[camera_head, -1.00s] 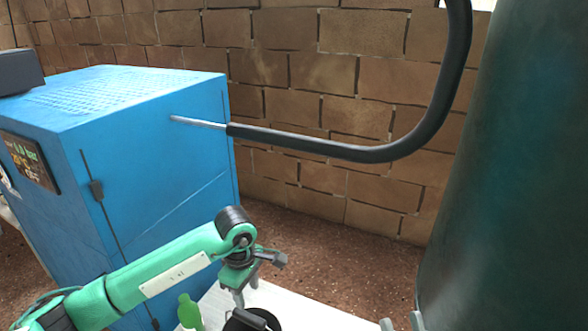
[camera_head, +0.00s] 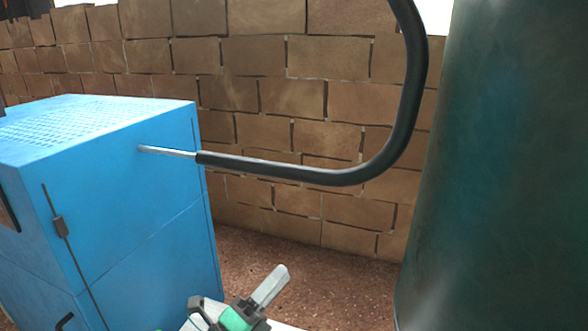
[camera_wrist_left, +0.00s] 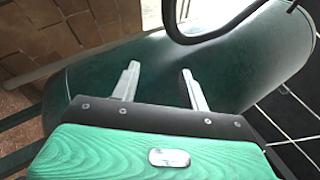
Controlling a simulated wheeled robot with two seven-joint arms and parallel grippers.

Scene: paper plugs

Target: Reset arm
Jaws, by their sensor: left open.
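My left gripper (camera_head: 268,288) shows at the bottom edge of the head view, with a pale finger pointing up and to the right. Most of the arm behind it is out of the picture. In the left wrist view the two fingers of this gripper (camera_wrist_left: 160,72) stand apart with nothing between them. A large dark green tank (camera_wrist_left: 240,60) fills the background behind them. My right gripper is not in view.
A blue cabinet (camera_head: 130,225) stands at the left. A black hose (camera_head: 300,174) runs from its side and bends upward in front of a brick wall (camera_head: 250,55). The dark green tank (camera_head: 500,170) stands at the right. Brown ground (camera_head: 300,265) lies between.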

